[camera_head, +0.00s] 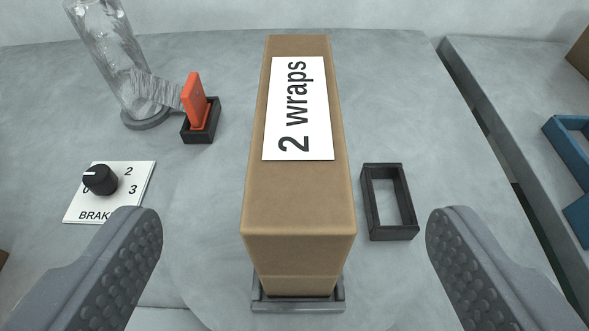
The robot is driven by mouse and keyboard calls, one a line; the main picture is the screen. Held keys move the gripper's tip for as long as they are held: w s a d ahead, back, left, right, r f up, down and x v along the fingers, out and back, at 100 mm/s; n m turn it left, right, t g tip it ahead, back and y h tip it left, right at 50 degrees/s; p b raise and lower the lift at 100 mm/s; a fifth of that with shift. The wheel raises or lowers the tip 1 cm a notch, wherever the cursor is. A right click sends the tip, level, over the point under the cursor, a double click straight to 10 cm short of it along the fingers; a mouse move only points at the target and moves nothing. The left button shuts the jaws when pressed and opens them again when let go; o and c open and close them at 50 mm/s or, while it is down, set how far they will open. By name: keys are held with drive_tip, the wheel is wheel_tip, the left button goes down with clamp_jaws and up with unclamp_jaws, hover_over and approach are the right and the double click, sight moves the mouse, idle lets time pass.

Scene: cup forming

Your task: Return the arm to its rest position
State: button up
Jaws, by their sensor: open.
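My gripper (292,262) is open, with one dark, studded finger at the lower left and the other at the lower right. A tall brown box (298,200) stands between and beyond the fingers, and neither finger touches it. Its white label reads "2 wraps". The foot of the box sits in a dark grey holder (298,306) on the grey table. The rest of my arm is out of view.
An empty black frame (371,205) lies right of the box. At left are a brake dial (101,180), a clear cylinder (112,60) with film, and an orange piece (194,100) in a black holder. A blue frame (562,137) lies across a gap at right.

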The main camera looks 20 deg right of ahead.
drive_tip(key=w+a+r+n+t+y, duration=0.1)
drive_tip(key=a+r+y, duration=0.15)
drive_tip(key=r, duration=0.75)
drive_tip(key=w+a+r+n+t+y, duration=0.15)
drive_tip(key=a+r, duration=0.25)
drive_tip(key=r, duration=0.7)
drive_tip(key=s+d+r, duration=0.1)
drive_tip(key=s+r, duration=0.3)
drive_tip(key=r, duration=0.3)
drive_tip(key=s+d+r, duration=0.2)
drive_tip(key=s+r, duration=0.3)
drive_tip(key=r, duration=0.3)
drive_tip(key=s+d+r+n, duration=0.1)
drive_tip(key=s+d+r, duration=0.1)
drive_tip(key=s+r, duration=0.2)
wheel_tip(320, 180, up, 4)
drive_tip(key=shift+s+f, duration=0.15)
drive_tip(key=shift+s, duration=0.25)
